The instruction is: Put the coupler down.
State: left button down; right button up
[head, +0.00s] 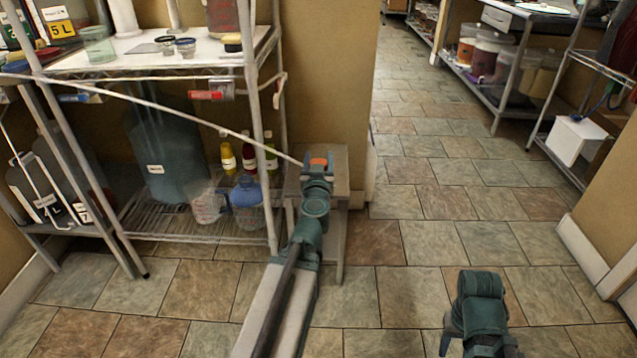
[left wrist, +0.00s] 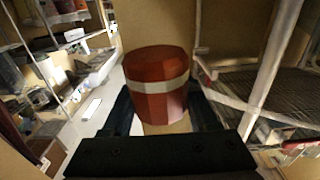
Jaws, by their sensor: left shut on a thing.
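The coupler (left wrist: 157,85) is a red cylinder with a pale band. In the left wrist view it stands between my left gripper's dark fingers (left wrist: 160,118). In the head view only a small orange-red patch of the coupler (head: 319,162) shows at the tip of my left gripper (head: 317,168). The left gripper is shut on it, over or in front of a small grey stand (head: 338,170) beside the shelf rack. Whether the coupler touches the stand cannot be told. Part of my right arm shows at the lower right; its gripper is out of view.
The wire rack (head: 175,236) at left holds a large blue carboy (head: 165,150), small bottles and a blue jug (head: 247,195). A thin pale line runs from upper left to near my left gripper. Tiled floor (head: 440,235) is clear to the right.

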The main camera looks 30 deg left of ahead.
pick_arm(q)
notch_tip(320, 180, down, 8)
jog(key=b, duration=0.6)
jog(key=x, duration=0.5)
jog(key=f+b+x, duration=0.1)
jog(key=x, duration=1)
jog(key=shift+s+a+f+b, duration=0.25)
jog(key=shift+a+f+b, duration=0.1)
jog(key=shift+a, duration=0.05)
notch_tip(320, 180, down, 4)
jog(key=b, duration=0.3)
jog(key=shift+r+b, duration=0.1)
jog(key=shift+b, duration=0.3)
jog(key=shift+r, duration=0.15)
pick_arm(e)
notch_tip(320, 180, down, 13)
jog(key=shift+f, duration=0.2)
pick_arm(q)
jog(key=shift+c, duration=0.8)
grip_release()
